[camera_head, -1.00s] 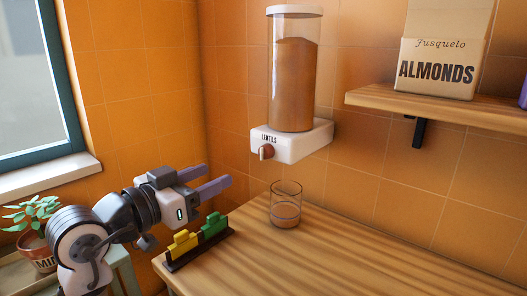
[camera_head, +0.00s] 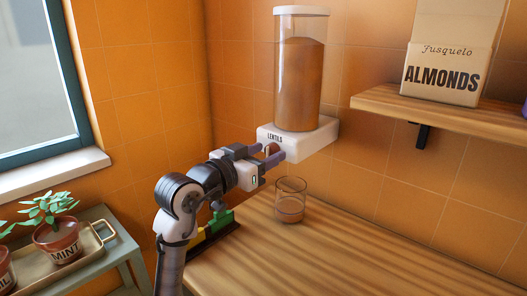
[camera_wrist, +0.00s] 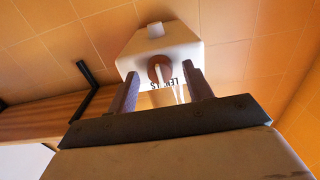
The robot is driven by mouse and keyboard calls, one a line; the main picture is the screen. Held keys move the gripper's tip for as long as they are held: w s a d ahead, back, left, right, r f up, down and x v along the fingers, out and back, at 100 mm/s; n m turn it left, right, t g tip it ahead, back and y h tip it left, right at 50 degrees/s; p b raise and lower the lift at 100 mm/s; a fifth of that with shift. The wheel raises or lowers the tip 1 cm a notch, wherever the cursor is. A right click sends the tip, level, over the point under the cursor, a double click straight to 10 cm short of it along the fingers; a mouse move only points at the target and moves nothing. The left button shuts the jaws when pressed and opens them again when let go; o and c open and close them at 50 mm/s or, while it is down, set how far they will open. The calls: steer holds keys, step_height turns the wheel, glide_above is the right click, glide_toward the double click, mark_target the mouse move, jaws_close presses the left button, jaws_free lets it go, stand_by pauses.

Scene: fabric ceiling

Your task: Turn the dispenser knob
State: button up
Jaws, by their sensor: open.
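The dispenser (camera_head: 298,92) hangs on the tiled wall, a clear cylinder of brown lentils over a white base marked LENTILS. Its round brown knob (camera_head: 271,149) is on the front of the base and is partly covered by my fingers. In the wrist view the knob (camera_wrist: 154,73) shows ahead, between the two fingers, with a pale bar across it. My gripper (camera_head: 272,154) is open at the front of the base, one finger on each side of the knob. I cannot tell whether the fingers touch it.
A clear glass (camera_head: 290,205) stands on the wooden counter (camera_head: 370,262) below the dispenser. A rack with yellow and green pieces (camera_head: 222,222) is partly hidden behind my arm. A shelf (camera_head: 450,110) holds an almonds box (camera_head: 442,75) at right. A potted mint (camera_head: 57,243) is at left.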

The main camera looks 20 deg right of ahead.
steer(key=shift+c, duration=0.3)
steer(key=c, duration=0.9)
steer(key=m+b, duration=0.2)
steer(key=b, duration=0.1)
steer(key=shift+f, duration=0.3)
steer(key=m+b, duration=0.2)
steer(key=shift+r+m, duration=0.1)
steer(key=shift+m, duration=0.2)
steer(key=shift+r+m+b, duration=0.2)
steer(key=shift+m+b, duration=0.2)
steer(key=shift+m, duration=0.2)
steer(key=o, duration=1)
steer(key=shift+c, duration=0.2)
